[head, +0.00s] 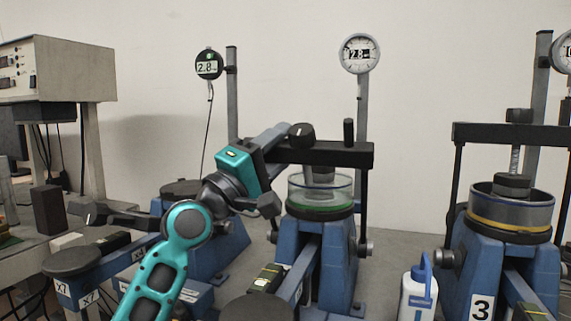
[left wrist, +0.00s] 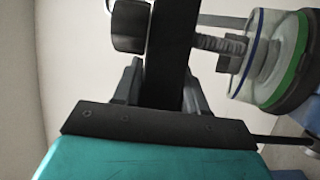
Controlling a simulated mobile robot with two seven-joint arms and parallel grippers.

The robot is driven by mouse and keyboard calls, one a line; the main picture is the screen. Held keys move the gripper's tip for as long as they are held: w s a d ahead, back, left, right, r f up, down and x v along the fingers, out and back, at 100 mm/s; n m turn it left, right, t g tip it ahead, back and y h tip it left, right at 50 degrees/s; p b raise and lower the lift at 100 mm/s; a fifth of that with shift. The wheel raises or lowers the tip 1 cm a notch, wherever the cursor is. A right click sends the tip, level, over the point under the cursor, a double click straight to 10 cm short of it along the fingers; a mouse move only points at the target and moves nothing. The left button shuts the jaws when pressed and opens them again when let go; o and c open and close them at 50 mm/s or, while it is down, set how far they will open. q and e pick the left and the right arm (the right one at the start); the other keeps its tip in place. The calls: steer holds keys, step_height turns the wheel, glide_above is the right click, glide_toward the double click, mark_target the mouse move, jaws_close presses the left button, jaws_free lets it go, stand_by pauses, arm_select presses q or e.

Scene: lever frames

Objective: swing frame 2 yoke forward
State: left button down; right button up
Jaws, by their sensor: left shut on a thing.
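The yoke (head: 340,153) of the middle frame is a black crossbar on side rods, standing over a clear cell with a green band (head: 320,193). I take this frame as frame 2; its number is not visible. My left gripper (head: 270,148) is shut on the left part of the crossbar, close to a black knob (head: 301,135). In the left wrist view the dark bar (left wrist: 170,50) runs between the fingers (left wrist: 160,92), with the threaded screw and cell to its right. My right gripper is not in view.
Frame 3 (head: 482,306) stands at the right with its own black yoke (head: 510,135) upright. Another blue frame (head: 225,240) stands at the left, partly behind my arm. A white bottle (head: 418,295) stands between the middle frame and frame 3. A dial gauge (head: 360,53) is on the post behind.

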arm_select(q)
steer(key=shift+s+a+f+m+h+b, duration=0.2)
steer(key=shift+s+f+h+b, duration=0.15)
steer(key=shift+b, duration=0.25)
steer(key=shift+s+a+f+m+h+b, duration=0.15)
steer(key=shift+s+f+m+b, duration=0.05)
steer(key=shift+s+b, duration=0.3)
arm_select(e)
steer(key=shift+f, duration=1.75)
arm_select(q)
steer(key=c, duration=0.7)
jaws_free()
steer(key=b+v, duration=0.1)
steer(key=v, duration=1.1)
steer(key=shift+s+a+f, duration=0.2)
steer(key=shift+f, duration=0.1)
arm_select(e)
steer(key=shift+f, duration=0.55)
